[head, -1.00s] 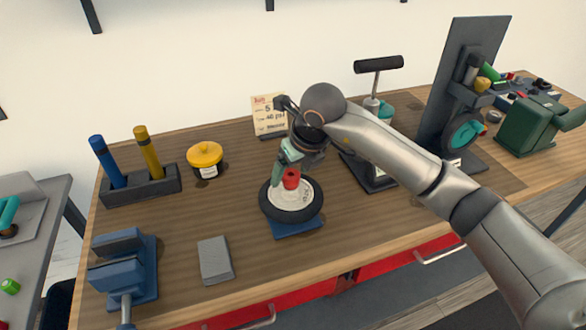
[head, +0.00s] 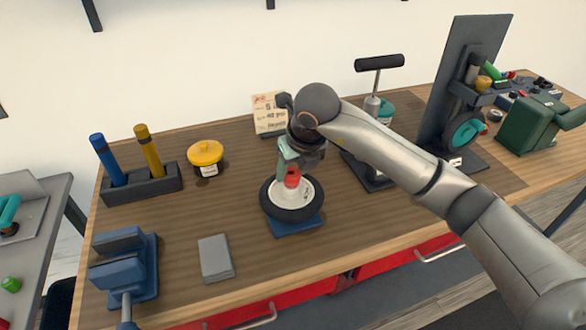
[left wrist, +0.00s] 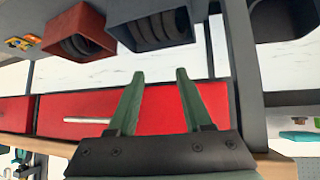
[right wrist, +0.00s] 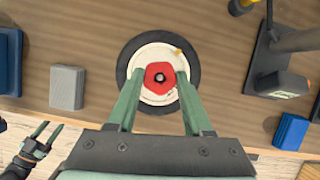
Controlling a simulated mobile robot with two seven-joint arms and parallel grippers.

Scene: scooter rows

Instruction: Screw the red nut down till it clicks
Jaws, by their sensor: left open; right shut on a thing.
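The red nut (head: 292,180) sits at the hub of a small wheel with a black tyre (head: 268,203) and a pale rim. The wheel lies flat on a blue base (head: 297,228) on the bench. My right gripper (head: 287,164) reaches down from above and is shut on the nut. In the right wrist view the nut (right wrist: 159,77) is between the two green fingers, with a dark stud end in its centre. My left gripper (left wrist: 159,74) is open and empty, facing red drawer fronts; it also shows at the lower left of the right wrist view (right wrist: 47,130).
A grey block (head: 215,259) and a blue vise (head: 124,265) are left of the wheel. A yellow-lidded jar (head: 205,154) and a holder with two handles (head: 140,187) stand behind. A card (head: 268,113) and a T-handled pump (head: 374,85) are behind the wheel.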

